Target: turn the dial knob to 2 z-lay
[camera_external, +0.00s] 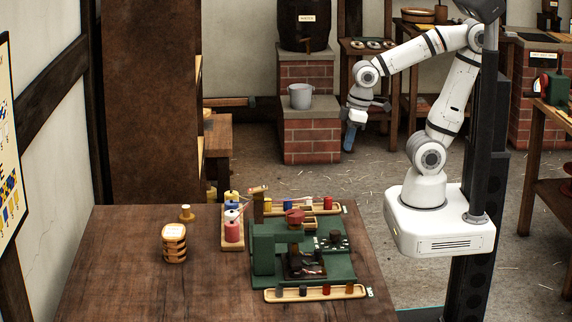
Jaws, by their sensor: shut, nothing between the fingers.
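A green machine (264,252) stands on the brown wooden table. A small dark round knob (336,236) sits on the right part of its green base, with small pale marks near it. It looks like the dial knob, but its pointer and labels are too small to read. My gripper (348,146) hangs in the air at upper centre, beyond the table's far right edge. It points down, shut and empty, well apart from the knob.
A red-topped part (295,217) rises from the machine close to the knob. The table's (120,270) left side is mostly clear.

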